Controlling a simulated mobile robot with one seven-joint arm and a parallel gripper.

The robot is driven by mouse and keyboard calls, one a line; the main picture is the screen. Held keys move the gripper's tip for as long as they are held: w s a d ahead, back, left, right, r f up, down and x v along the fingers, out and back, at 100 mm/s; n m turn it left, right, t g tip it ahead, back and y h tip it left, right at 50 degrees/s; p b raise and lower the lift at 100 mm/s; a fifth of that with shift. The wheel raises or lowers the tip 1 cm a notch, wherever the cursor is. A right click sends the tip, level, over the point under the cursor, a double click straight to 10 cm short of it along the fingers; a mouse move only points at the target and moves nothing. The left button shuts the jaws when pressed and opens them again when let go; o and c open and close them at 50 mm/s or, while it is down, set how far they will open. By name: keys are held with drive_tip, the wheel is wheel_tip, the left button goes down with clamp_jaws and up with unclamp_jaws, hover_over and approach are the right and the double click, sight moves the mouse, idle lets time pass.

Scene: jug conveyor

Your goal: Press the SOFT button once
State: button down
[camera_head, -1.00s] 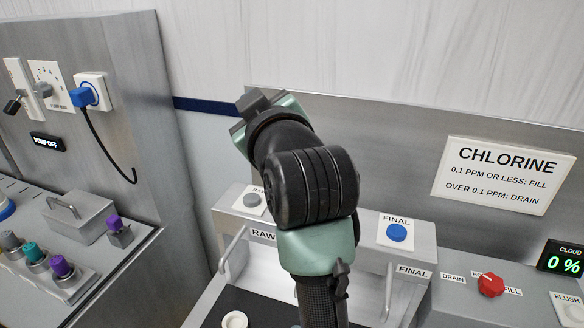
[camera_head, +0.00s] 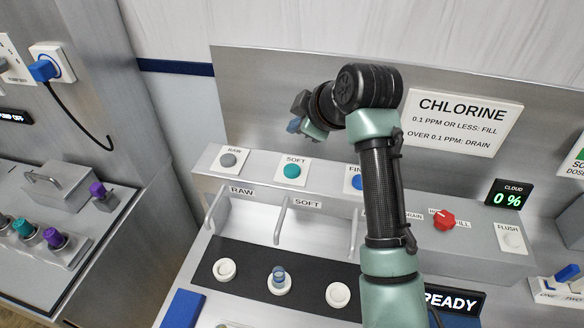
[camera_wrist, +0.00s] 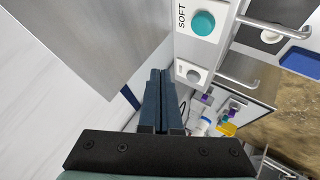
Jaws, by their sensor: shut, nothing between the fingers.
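The SOFT button is a round teal button (camera_head: 292,171) on a white plate, between the grey RAW button (camera_head: 228,160) and the partly hidden blue FINAL button (camera_head: 356,183). In the wrist view the teal SOFT button (camera_wrist: 204,23) is at the upper right, beside the fingers and not touched. My gripper (camera_head: 297,127) hangs in the air above and behind the SOFT button in the head view. Its dark blue fingers (camera_wrist: 161,76) are closed together and empty in the wrist view.
Tall handles stand below the buttons, with a cup (camera_head: 279,279) in the middle of the black mat (camera_head: 250,275). A red knob (camera_head: 443,219) and a FLUSH button (camera_head: 512,237) are at the right. The back panel (camera_head: 260,95) rises behind the buttons.

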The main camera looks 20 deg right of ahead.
sight(296, 172)
wheel_tip(296, 172, down, 8)
drive_tip(key=b, duration=0.5)
drive_tip(key=shift+f+b, duration=0.15)
drive_tip(key=shift+b, duration=0.15)
idle(1.6)
drive_tip(key=shift+f, duration=0.4)
drive_tip(key=shift+f+b, duration=0.5)
drive_tip(key=shift+f, duration=0.05)
idle(0.7)
drive_tip(key=shift+r, duration=0.1)
drive_tip(key=shift+r+p, duration=0.7)
drive_tip(key=shift+r, duration=0.1)
wheel_tip(296, 172, up, 5)
drive_tip(key=p, duration=0.4)
drive_tip(key=shift+r, duration=0.1)
